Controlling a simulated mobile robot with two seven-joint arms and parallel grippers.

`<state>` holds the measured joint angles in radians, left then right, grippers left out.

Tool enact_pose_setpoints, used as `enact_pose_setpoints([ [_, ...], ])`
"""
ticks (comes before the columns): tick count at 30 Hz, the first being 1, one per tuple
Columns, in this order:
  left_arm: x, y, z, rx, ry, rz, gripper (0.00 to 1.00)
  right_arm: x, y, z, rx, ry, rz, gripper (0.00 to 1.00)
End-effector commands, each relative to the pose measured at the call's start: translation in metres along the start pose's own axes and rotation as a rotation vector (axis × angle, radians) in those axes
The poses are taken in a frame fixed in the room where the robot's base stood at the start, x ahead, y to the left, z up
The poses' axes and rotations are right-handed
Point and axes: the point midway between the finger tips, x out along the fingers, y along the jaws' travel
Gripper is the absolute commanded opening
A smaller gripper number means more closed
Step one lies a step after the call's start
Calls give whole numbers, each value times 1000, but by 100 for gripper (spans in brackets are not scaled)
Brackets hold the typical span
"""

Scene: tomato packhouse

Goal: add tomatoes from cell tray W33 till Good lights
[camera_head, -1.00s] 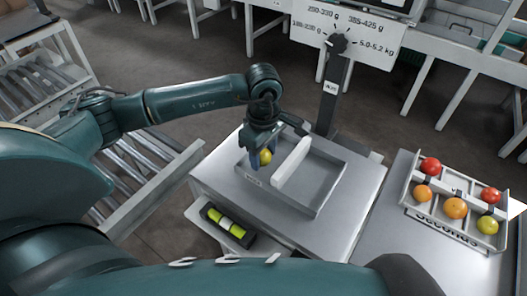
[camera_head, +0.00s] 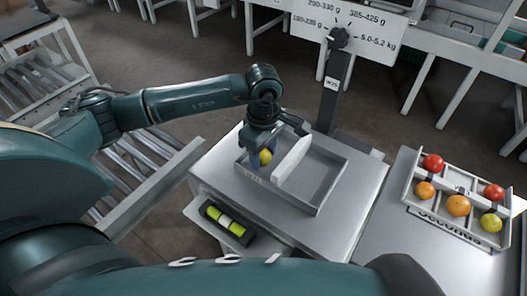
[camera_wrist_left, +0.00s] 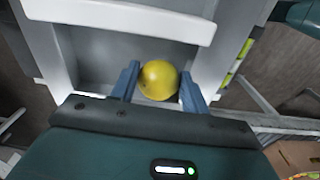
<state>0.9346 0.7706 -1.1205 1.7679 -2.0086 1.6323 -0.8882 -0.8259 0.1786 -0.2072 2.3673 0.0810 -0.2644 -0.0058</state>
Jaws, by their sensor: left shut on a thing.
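My left gripper (camera_head: 262,157) reaches down into the left compartment of a grey divided tray (camera_head: 333,187). Its blue fingers are shut on a yellow tomato (camera_head: 265,158). In the left wrist view the yellow tomato (camera_wrist_left: 158,80) sits between the fingertips, low in the tray. Whether it touches the tray floor is unclear. A white divider (camera_head: 292,160) stands just right of the gripper. No other tomato shows in the tray. My right gripper is not in view.
A post with a dial (camera_head: 340,38) and weight-range sign (camera_head: 390,38) stands behind the tray. At right, a crate marked Seconds (camera_head: 447,236) holds several red, orange and yellow tomatoes. A holder with yellow-green rolls (camera_head: 226,222) sits at the front left. Rollers (camera_head: 140,160) lie left.

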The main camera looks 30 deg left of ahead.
Motion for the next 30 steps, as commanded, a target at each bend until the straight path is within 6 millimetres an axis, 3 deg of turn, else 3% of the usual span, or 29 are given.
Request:
enact_pose_setpoints([
  [11, 1, 0, 0, 0, 0, 0, 35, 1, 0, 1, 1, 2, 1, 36],
  [12, 1, 0, 0, 0, 0, 0, 49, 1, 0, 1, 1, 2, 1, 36],
  [21, 1, 0, 0, 0, 0, 0, 71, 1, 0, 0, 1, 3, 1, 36],
  [25, 2, 0, 0, 0, 0, 0, 71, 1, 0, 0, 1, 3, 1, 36],
  [30, 2, 0, 0, 0, 0, 0, 57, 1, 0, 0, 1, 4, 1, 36],
])
